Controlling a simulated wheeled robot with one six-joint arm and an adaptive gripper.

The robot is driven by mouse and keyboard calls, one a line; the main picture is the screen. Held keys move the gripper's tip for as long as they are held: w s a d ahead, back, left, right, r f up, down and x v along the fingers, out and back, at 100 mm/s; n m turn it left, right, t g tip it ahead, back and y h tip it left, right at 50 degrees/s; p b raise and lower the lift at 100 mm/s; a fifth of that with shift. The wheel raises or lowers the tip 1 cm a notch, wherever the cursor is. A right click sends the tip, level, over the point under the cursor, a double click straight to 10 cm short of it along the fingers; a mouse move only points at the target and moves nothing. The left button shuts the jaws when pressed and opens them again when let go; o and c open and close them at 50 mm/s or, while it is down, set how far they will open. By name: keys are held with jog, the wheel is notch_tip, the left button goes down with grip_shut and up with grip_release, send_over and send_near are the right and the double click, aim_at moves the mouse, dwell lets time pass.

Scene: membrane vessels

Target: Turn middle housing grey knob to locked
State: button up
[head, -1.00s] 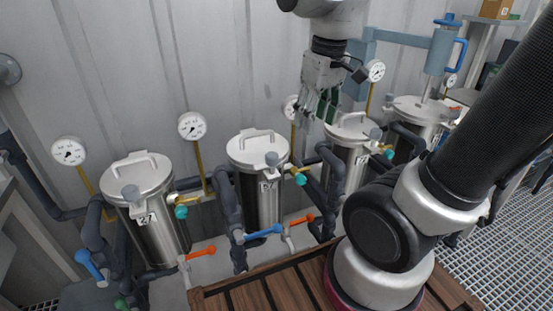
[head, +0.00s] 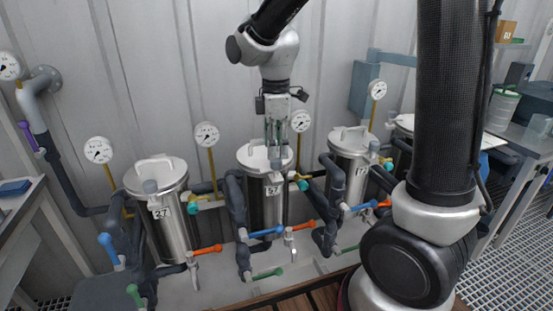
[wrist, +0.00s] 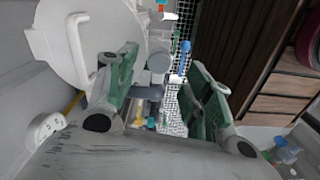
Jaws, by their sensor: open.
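The middle housing (head: 259,208) is a steel cylinder with a pale handled lid (head: 252,157), second from the left in the head view. Its grey knob (head: 276,164) stands at the front edge of the lid. My gripper (head: 276,148) points down just above this knob, open and empty. In the wrist view the grey knob (wrist: 159,63) shows between the two open green-padded fingers (wrist: 160,90), apart from both. The lid (wrist: 80,42) lies to the left there. The knob's lock marking cannot be read.
Similar housings stand left (head: 172,225) and right (head: 349,165). A gauge (head: 206,135) stands behind on a yellow stem. Blue (head: 267,232) and orange (head: 304,226) valve handles sit low in front. The corrugated wall (head: 160,80) closes off the back.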

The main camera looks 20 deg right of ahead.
aim_at(275, 165)
jog(key=shift+f, duration=2.2)
jog(key=c, duration=1.1)
